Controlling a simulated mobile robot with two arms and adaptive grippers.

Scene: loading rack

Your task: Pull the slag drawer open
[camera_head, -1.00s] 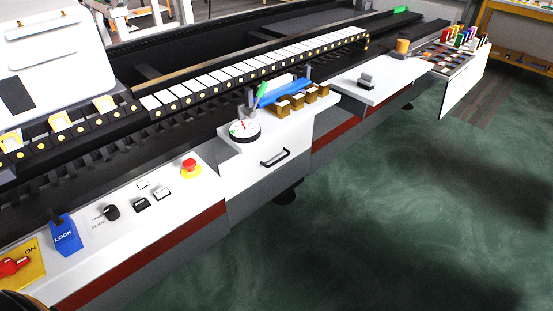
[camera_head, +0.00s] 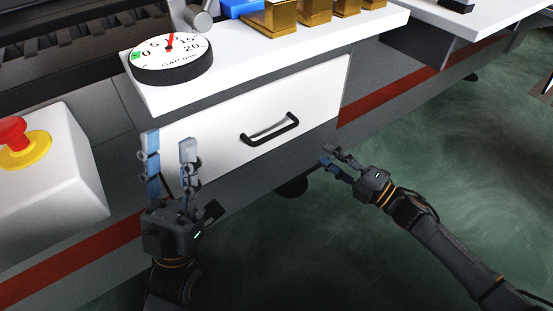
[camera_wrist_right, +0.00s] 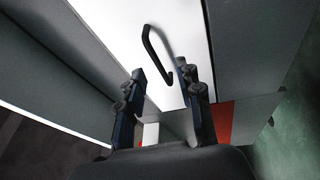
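The slag drawer has a white front (camera_head: 315,92) below the white top in the head view, and it looks shut. Its black bar handle (camera_head: 271,133) is in the middle of the front. My left gripper (camera_head: 170,143) is open and empty, fingers up, left of the handle and in front of the drawer's left part. My right gripper (camera_head: 326,154) is open and empty, below and right of the handle. In the right wrist view, the handle (camera_wrist_right: 154,60) lies just ahead of and between the spread fingers (camera_wrist_right: 160,72), with no visible contact.
A round gap dial (camera_head: 172,62) and several brass blocks (camera_head: 314,12) stand on the top above the drawer. A red emergency button (camera_head: 14,132) is on the white box at left. Green floor (camera_head: 460,150) lies free at right.

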